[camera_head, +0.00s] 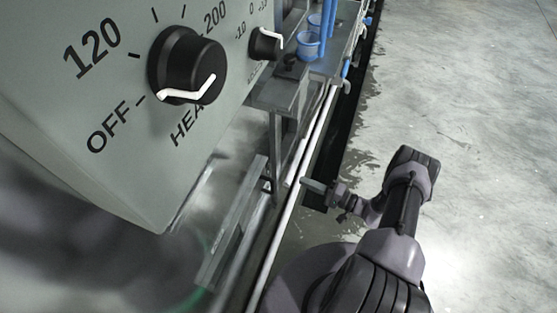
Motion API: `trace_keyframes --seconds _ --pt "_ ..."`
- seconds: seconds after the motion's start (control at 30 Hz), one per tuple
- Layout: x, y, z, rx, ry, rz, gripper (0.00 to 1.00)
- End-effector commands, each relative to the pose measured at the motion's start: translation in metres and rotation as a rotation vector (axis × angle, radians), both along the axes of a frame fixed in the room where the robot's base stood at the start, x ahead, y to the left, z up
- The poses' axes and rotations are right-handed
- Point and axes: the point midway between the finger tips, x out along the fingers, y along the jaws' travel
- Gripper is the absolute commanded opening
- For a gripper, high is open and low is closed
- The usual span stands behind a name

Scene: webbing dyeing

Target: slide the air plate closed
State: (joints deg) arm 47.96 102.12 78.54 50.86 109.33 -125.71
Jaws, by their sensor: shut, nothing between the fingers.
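A long, flat grey metal strip (232,222), which may be the air plate, slants below the control panel at the lower middle. I cannot tell for certain that it is the plate, or how far it is slid. My gripper (306,183) is shut and empty. It points left, just right of a pale rail (283,223) that runs between it and the strip. In the picture the fingertips look close to this rail, but I cannot tell whether they touch it.
The grey control panel (110,150) fills the upper left, with a large black heat knob (187,65) and a smaller knob (264,44). Blue cups (309,46) stand on a ledge behind. Bare concrete floor (480,140) lies open on the right, with damp patches near the machine.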

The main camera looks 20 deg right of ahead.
Motion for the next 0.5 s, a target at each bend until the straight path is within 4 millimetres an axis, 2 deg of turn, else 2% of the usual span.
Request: trace_keyframes --seconds 0.33,0.5 --pt "0.001 0.002 -0.001 0.000 -0.001 -0.002 0.00" --pt "0.018 0.021 -0.003 -0.001 -0.002 0.004 0.00"
